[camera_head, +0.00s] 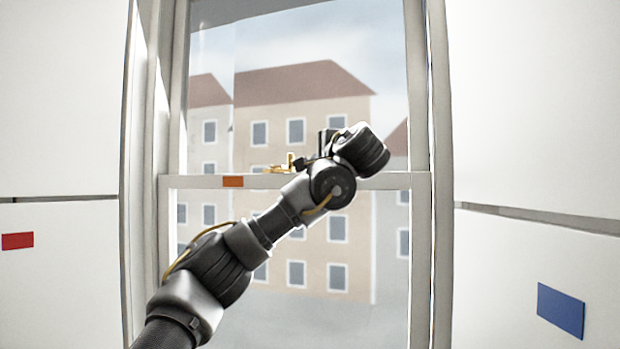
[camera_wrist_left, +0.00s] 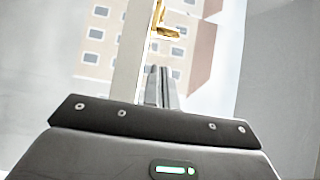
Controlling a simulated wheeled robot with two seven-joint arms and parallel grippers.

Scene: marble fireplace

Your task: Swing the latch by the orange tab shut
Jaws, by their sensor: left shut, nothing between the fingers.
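The brass latch (camera_head: 284,168) sits on top of the window's middle rail (camera_head: 392,181), right of the orange tab (camera_head: 233,181) on that rail's face. A short upright piece of the latch stands at its right end. My left gripper (camera_head: 300,163) is just right of the latch at rail height, partly hidden by my wrist. In the left wrist view my left gripper (camera_wrist_left: 158,72) is shut and empty, its fingertips pointing toward the latch (camera_wrist_left: 166,31). A gap shows between fingertips and latch there. The orange tab is out of that view. My right gripper is not in view.
The window frame (camera_head: 419,120) stands close on the right of my wrist. A red patch (camera_head: 18,241) is on the left white wall and a blue patch (camera_head: 561,309) on the right one. Painted-looking buildings (camera_head: 300,100) show behind the glass.

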